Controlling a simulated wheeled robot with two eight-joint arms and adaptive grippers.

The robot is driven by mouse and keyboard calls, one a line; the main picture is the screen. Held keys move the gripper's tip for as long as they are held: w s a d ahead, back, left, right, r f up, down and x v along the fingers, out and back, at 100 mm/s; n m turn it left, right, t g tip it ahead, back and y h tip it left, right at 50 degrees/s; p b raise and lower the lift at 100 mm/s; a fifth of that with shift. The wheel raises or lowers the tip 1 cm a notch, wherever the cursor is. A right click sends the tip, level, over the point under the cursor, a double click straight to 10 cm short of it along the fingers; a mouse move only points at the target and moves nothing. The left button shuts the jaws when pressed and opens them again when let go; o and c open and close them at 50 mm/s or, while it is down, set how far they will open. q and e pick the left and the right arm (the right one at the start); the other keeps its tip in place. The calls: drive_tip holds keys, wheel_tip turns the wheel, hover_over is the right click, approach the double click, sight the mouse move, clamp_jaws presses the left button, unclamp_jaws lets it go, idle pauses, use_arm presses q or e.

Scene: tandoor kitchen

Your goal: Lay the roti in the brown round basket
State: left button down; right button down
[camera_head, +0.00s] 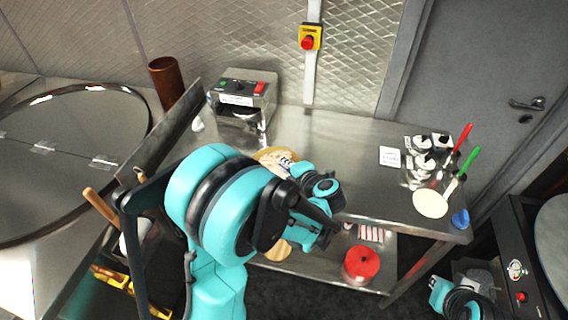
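A tan round basket (264,154) stands on the steel counter, left of the middle. My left arm covers most of it, and its contents are mostly hidden. My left gripper (286,164) is at the basket, partly behind my own wrist. Its fingers are too small and too covered to tell whether they are open or shut, or whether they hold anything. A flat cream disc (430,203), which looks like a roti, lies near the counter's right front edge. My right gripper is not in view; only a teal part of my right arm shows at the lower right.
A control box (238,98) stands at the counter's back left. Small pots (424,161) and red- and green-handled tools (463,138) are at the right. A red pot (361,265) sits on the lower shelf. The tandoor lid (75,150) is at left. The counter's middle is clear.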

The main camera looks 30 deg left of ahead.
use_arm(q)
drive_tip(key=shift+f, duration=0.1)
drive_tip(key=c, duration=1.6)
unclamp_jaws()
drive_tip(key=shift+c, duration=0.2)
drive_tip(key=p+v, duration=0.2)
drive_tip(key=v, duration=0.5)
drive_tip(key=shift+d, duration=0.15)
drive_tip(key=shift+s, duration=0.15)
wheel_tip(320, 180, up, 8)
drive_tip(key=s+d+p, duration=0.1)
drive_tip(key=d+p, duration=0.1)
drive_tip(key=p, duration=0.4)
drive_tip(key=shift+s+d+f, duration=0.15)
drive_tip(key=shift+s+f, duration=0.05)
drive_tip(key=shift+s, duration=0.05)
